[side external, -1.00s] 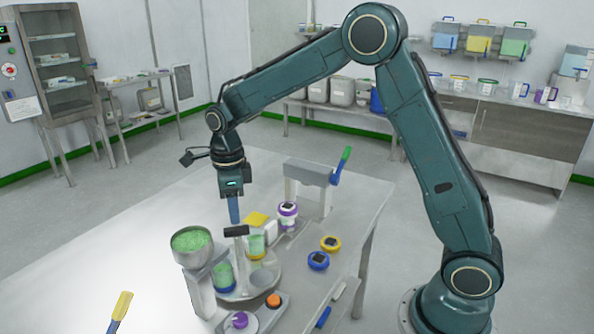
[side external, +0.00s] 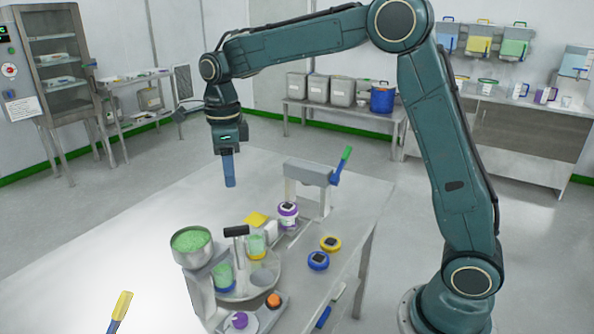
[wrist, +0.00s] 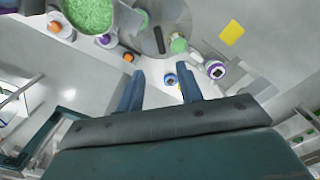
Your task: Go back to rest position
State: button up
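My gripper (side external: 229,168) hangs fingers down above the table (side external: 90,262), well clear of everything on it. In the wrist view my gripper (wrist: 163,92) has its two blue fingers spread apart, with nothing between them. Below it stand a round grey turntable (side external: 262,285) with a dark T-shaped handle (side external: 236,231) and containers of green material. A metal bowl of green granules (side external: 191,240) sits on a stand to its left.
A metal press with a green-tipped blue lever (side external: 342,165) stands behind.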

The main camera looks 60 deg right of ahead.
jog(key=s+d+r+n+t, duration=0.1)
jog(key=s+r+n, duration=0.2)
jog(key=s+n, duration=0.4)
jog(key=s+r+n+t, duration=0.2)
jog(key=s+r+n, duration=0.2)
jog(key=s+n, duration=0.3)
jog(key=s+d+f+n+t, duration=0.1)
jog(key=s+f+n+t, duration=0.1)
jog(key=s+n, duration=1.1)
jog(key=shift+s+f+t, duration=0.3)
jog(key=shift+s+f, duration=0.55)
